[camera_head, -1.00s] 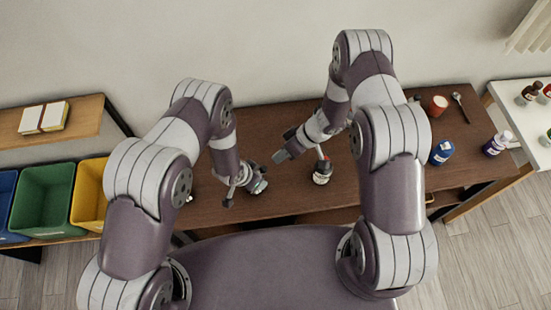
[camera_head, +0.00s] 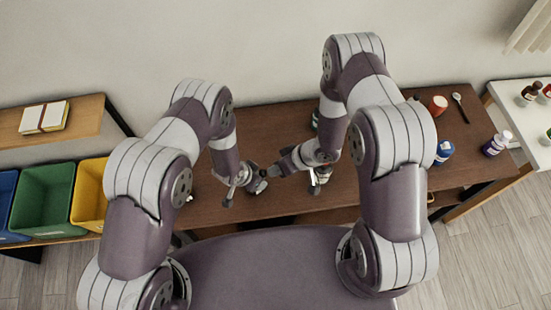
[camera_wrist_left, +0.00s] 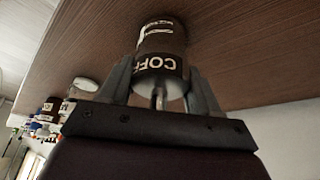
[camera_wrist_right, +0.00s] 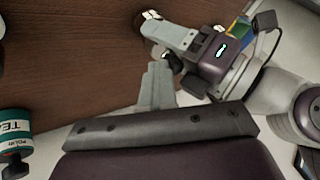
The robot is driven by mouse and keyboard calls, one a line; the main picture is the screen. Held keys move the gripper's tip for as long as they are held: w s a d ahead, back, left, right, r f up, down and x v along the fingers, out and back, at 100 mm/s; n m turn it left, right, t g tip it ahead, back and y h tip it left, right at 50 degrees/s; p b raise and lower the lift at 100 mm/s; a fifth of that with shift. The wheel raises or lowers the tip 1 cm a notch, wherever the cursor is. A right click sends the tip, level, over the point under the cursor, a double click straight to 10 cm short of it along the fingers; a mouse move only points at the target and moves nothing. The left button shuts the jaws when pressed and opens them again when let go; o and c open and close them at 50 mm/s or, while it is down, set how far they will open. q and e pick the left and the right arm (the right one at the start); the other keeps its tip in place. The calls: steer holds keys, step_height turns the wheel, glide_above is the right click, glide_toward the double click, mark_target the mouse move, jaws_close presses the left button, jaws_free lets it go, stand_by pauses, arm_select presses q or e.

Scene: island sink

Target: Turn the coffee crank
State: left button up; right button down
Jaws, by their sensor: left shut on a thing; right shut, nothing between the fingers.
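The coffee grinder, a dark cylinder with a "COFF" label (camera_wrist_left: 162,42), sits between the fingers of my left gripper (camera_wrist_left: 162,78) in the left wrist view. A thin metal rod (camera_wrist_left: 159,98) stands out from its near end. In the head view my left gripper (camera_head: 256,184) is low over the table and mostly hides the grinder. My right gripper (camera_head: 275,171) is shut and empty, its tips close beside the grinder. In the right wrist view its closed fingers (camera_wrist_right: 159,76) point at a small dark knob-like part (camera_wrist_right: 168,60) by my left gripper. Contact cannot be told.
A teal-labelled tea container (camera_wrist_right: 15,132) stands at the left of the right wrist view. A red cup (camera_head: 438,105), a spoon (camera_head: 460,107) and a blue jar (camera_head: 444,151) are at the right of the brown table (camera_head: 270,118). Bins (camera_head: 45,195) stand left.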

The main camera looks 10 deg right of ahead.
steer(key=shift+s+a, duration=0.1)
steer(key=shift+s, duration=0.25)
